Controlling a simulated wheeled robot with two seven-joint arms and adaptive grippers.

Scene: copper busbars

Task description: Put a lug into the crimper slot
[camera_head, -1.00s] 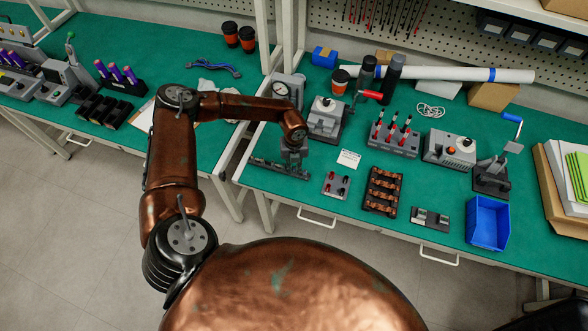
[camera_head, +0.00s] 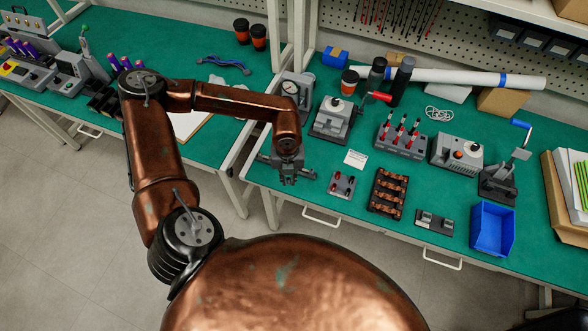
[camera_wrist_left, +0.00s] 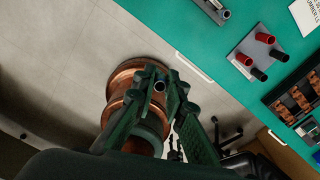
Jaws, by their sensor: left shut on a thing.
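My left gripper (camera_head: 288,180) is above the front left edge of the right bench, in front of a grey rail (camera_head: 310,174). In the left wrist view its fingers are shut on a small lug (camera_wrist_left: 159,86), whose round open end faces the camera. In the head view the lug is too small to make out. A press with a red-handled lever (camera_head: 333,120) and one with a blue-handled crank (camera_head: 497,183) stand on the bench. I cannot tell which is the crimper, and no slot shows clearly. My right gripper is not in view.
A small plate with red and black caps (camera_head: 341,184), a tray of copper pieces (camera_head: 372,205), a grey fixture (camera_head: 434,222) and a blue bin (camera_head: 493,250) line the bench front. A white card (camera_head: 355,158) lies behind. Green bench top is clear between them.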

